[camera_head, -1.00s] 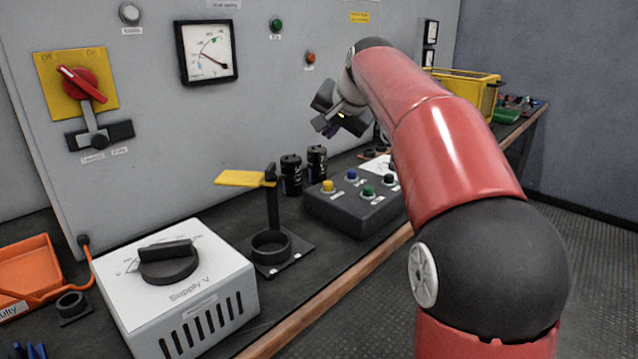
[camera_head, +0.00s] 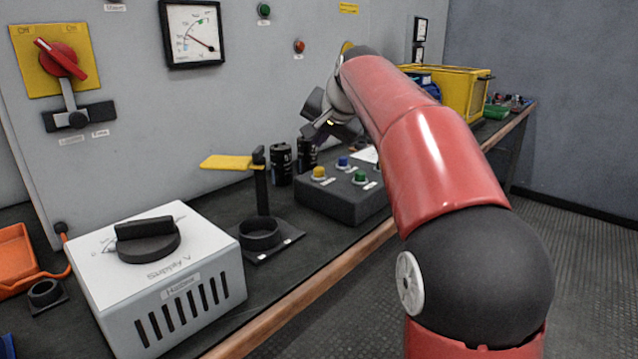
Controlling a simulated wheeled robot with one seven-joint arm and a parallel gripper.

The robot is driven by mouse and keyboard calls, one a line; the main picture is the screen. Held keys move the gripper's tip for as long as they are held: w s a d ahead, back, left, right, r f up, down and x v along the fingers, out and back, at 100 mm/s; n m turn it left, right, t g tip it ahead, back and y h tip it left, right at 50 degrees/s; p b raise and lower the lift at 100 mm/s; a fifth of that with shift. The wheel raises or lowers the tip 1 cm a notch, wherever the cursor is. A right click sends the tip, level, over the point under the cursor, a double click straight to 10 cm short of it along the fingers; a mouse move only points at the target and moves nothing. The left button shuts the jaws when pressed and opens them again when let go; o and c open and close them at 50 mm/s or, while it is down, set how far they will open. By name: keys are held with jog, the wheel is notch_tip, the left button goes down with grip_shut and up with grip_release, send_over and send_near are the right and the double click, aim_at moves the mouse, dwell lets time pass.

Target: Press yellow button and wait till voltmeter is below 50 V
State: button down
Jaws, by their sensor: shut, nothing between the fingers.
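The yellow button (camera_head: 319,173) stands at the left of a dark control box (camera_head: 345,207) on the bench, beside blue and green buttons. My gripper (camera_head: 318,136) is shut and empty. It appears above and behind the yellow button in the picture, with a visible gap between them. My red arm hides the right part of the box. The voltmeter (camera_head: 192,34) is a square white dial in a black frame on the grey panel.
Two black cylinders (camera_head: 281,164) stand just left of the control box. A post with a yellow flag (camera_head: 227,162) rises from a ring base. A white supply box (camera_head: 165,275) with a black knob fills the front left. A yellow crate (camera_head: 455,93) stands at the back right.

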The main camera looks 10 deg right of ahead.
aim_at(318, 168)
jog(key=shift+f+b, duration=0.8)
jog(key=shift+f, duration=0.9)
dwell(0.6)
jog(key=shift+f, duration=0.4)
jog(key=shift+f+b, duration=0.9)
jog(key=shift+f, duration=0.1)
dwell(0.8)
jog(key=shift+r, duration=0.1)
jog(key=shift+r+p, duration=1.3)
jog(key=shift+p, duration=0.05)
notch_tip(318, 168, up, 5)
jog(key=p, duration=0.5)
